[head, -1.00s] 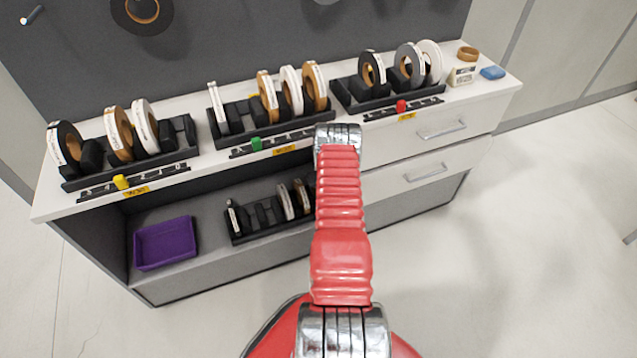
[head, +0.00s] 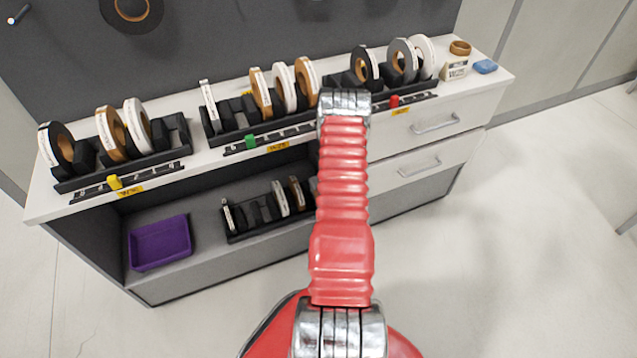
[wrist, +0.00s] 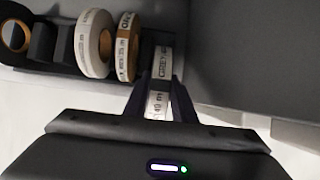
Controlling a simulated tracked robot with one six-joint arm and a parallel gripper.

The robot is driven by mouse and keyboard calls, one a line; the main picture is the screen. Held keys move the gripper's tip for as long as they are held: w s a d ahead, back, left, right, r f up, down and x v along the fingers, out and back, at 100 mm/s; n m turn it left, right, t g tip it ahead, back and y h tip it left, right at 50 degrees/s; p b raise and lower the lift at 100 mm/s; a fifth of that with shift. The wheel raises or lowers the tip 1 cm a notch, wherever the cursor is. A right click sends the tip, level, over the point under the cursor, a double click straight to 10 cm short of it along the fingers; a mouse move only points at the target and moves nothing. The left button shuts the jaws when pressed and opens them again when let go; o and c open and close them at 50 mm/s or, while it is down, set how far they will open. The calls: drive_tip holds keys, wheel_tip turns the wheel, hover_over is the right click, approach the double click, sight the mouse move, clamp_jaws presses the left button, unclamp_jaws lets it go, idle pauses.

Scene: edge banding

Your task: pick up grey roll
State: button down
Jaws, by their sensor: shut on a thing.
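In the wrist view the grey roll (wrist: 162,62), seen edge-on with a label reading GREY, stands between the fingers of my gripper (wrist: 160,88). The two dark fingers are shut on it. It is at the right end of a dark rack, just right of a brown roll (wrist: 126,46). In the head view my red arm covers the gripper and most of the right end of the lower-shelf rack (head: 262,228). Whether the roll is clear of its slot I cannot tell.
A white roll (wrist: 93,42) and a black roll (wrist: 15,36) stand further left. A grey panel (wrist: 250,60) lies close on the right. In the head view a purple tray (head: 160,243) sits on the lower shelf, and racks of rolls line the white top.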

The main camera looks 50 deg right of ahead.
drive_tip(key=shift+s+a+r, duration=0.4)
drive_tip(key=shift+s+r, duration=0.05)
drive_tip(key=shift+s, duration=0.3)
drive_tip(key=shift+s+a+r, duration=0.45)
drive_tip(key=shift+s, duration=0.25)
drive_tip(key=shift+s+a+r, duration=0.4)
drive_tip(key=shift+s+r, duration=0.05)
drive_tip(key=shift+s, duration=0.3)
